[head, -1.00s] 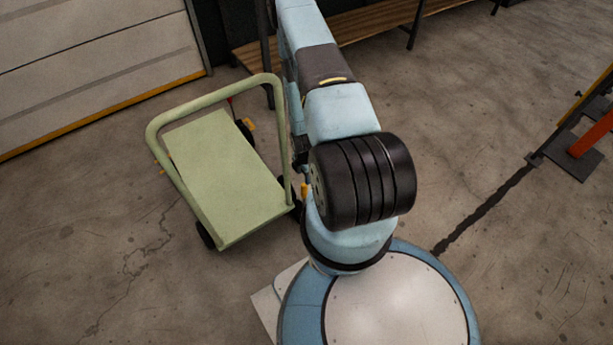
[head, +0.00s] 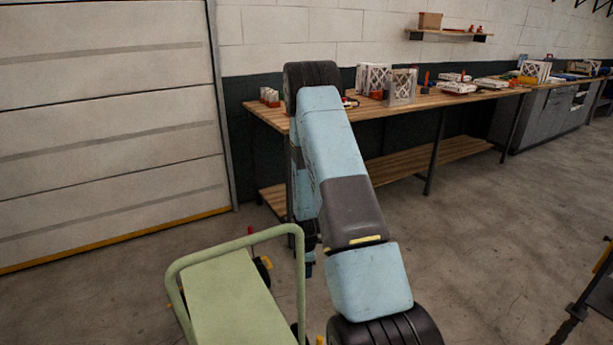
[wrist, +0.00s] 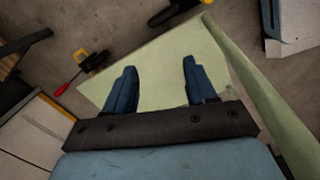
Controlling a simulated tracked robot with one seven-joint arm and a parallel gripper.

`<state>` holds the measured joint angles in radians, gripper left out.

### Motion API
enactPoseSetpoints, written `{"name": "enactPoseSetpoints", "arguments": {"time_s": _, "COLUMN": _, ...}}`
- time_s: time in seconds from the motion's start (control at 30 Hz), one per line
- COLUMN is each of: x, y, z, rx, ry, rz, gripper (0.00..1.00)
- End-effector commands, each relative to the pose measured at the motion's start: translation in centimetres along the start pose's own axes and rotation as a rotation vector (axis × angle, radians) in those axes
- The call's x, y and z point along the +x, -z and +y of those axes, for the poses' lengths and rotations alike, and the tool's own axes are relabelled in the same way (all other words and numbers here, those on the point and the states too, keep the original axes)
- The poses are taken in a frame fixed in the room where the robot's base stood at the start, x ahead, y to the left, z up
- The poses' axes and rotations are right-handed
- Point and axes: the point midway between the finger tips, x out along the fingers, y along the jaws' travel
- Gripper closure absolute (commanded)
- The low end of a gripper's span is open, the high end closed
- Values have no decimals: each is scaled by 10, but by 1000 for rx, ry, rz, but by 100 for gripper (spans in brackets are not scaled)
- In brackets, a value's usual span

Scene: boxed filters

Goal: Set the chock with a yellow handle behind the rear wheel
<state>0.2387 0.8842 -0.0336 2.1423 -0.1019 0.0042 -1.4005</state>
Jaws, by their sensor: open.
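My gripper (wrist: 159,68) is open and empty, its two blue fingers apart over the pale green cart deck (wrist: 165,65). In the head view only a small blue part of it (head: 309,266) shows below my arm, beside the cart (head: 232,295). A dark cart wheel (wrist: 97,61) has a yellow piece (wrist: 79,55) beside it, and a red-handled thing (wrist: 63,90) lies close by. Another dark wheel (wrist: 166,14) with yellow near it is at the top edge of the wrist view. I cannot tell which yellow piece is the chock's handle.
The cart's tubular push handle (head: 235,242) rises at its near side. A long workbench (head: 410,107) with boxed filters stands along the back wall. A roller door (head: 110,130) is at left. Open floor (head: 490,240) lies to the right.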

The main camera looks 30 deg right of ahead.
Motion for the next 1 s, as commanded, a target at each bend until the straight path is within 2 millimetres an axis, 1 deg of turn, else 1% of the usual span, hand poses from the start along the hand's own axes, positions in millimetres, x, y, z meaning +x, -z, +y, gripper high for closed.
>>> {"name": "enactPoseSetpoints", "arguments": {"time_s": 0.03, "x": -22, "y": 4, "z": 8, "rx": 26, "ry": -16, "rz": 1, "gripper": 44}}
{"name": "enactPoseSetpoints", "arguments": {"time_s": 0.17, "x": -70, "y": 12, "z": 18, "rx": 105, "ry": -39, "rz": 4, "gripper": 44}}
{"name": "enactPoseSetpoints", "arguments": {"time_s": 0.2, "x": -85, "y": 15, "z": 21, "rx": 129, "ry": -47, "rz": 6, "gripper": 44}}
{"name": "enactPoseSetpoints", "arguments": {"time_s": 0.37, "x": -145, "y": 26, "z": 26, "rx": 229, "ry": -76, "rz": 16, "gripper": 44}}
{"name": "enactPoseSetpoints", "arguments": {"time_s": 0.4, "x": -160, "y": 28, "z": 26, "rx": 253, "ry": -82, "rz": 19, "gripper": 44}}
{"name": "enactPoseSetpoints", "arguments": {"time_s": 0.47, "x": -181, "y": 32, "z": 25, "rx": 290, "ry": -91, "rz": 24, "gripper": 44}}
{"name": "enactPoseSetpoints", "arguments": {"time_s": 0.5, "x": -196, "y": 34, "z": 24, "rx": 315, "ry": -99, "rz": 28, "gripper": 44}}
{"name": "enactPoseSetpoints", "arguments": {"time_s": 0.67, "x": -252, "y": 43, "z": 16, "rx": 411, "ry": -124, "rz": 47, "gripper": 44}}
{"name": "enactPoseSetpoints", "arguments": {"time_s": 0.7, "x": -266, "y": 45, "z": 14, "rx": 435, "ry": -131, "rz": 53, "gripper": 44}}
{"name": "enactPoseSetpoints", "arguments": {"time_s": 0.77, "x": -286, "y": 48, "z": 8, "rx": 473, "ry": -139, "rz": 61, "gripper": 44}}
{"name": "enactPoseSetpoints", "arguments": {"time_s": 0.8, "x": -299, "y": 49, "z": 4, "rx": 497, "ry": -145, "rz": 67, "gripper": 44}}
{"name": "enactPoseSetpoints", "arguments": {"time_s": 1.0, "x": -361, "y": 57, "z": -20, "rx": 616, "ry": -171, "rz": 102, "gripper": 44}}
